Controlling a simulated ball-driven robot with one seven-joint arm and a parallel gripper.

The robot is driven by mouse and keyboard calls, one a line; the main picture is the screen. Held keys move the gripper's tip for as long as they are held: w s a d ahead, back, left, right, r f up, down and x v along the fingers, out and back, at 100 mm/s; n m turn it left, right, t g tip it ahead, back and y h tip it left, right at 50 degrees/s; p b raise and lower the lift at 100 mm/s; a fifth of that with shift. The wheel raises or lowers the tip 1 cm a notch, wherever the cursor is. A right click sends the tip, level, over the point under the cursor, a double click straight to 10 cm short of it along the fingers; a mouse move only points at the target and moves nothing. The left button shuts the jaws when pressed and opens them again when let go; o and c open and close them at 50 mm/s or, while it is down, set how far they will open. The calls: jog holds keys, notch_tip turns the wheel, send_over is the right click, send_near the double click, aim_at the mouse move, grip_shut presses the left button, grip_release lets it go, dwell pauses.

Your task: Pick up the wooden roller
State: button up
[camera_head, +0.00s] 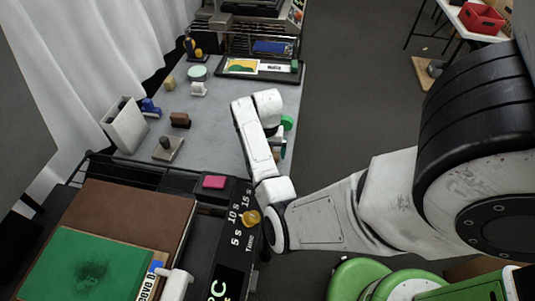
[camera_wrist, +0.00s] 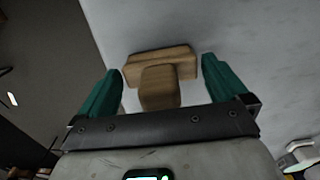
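The wooden roller (camera_wrist: 160,88) is a tan T-shaped piece on the grey table. In the wrist view its crossbar lies at the far side and its rounded handle points toward my gripper (camera_wrist: 163,88). The two green fingers are apart, one to the left and one to the right of the roller, with a gap on each side. In the head view my gripper (camera_head: 283,150) is low over the table's right edge. My arm mostly hides the roller there; only a small tan bit (camera_head: 276,155) shows beside the gripper.
A heat press (camera_head: 238,240) with green and brown pads stands at the front. A black tray (camera_head: 290,75) lies behind.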

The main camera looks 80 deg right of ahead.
jog(key=c, duration=0.8)
jog(key=shift+r, duration=0.1)
jog(key=shift+r, duration=0.45)
jog(key=shift+s+a+r+p, duration=0.65)
jog(key=shift+s+r+p, duration=0.3)
jog(key=shift+s+r, duration=1.2)
jog(key=shift+s+a+r+p, duration=0.7)
jog(key=shift+s+r+p, duration=0.3)
jog(key=shift+s+r, duration=1.05)
jog(key=shift+s+a+r+p, duration=0.65)
jog(key=shift+s+r+p, duration=0.3)
jog(key=shift+s+r, duration=1.2)
jog(key=shift+s+f, duration=0.35)
jog(key=shift+f, duration=0.05)
jog(key=o, duration=0.5)
jog(key=c, duration=0.4)
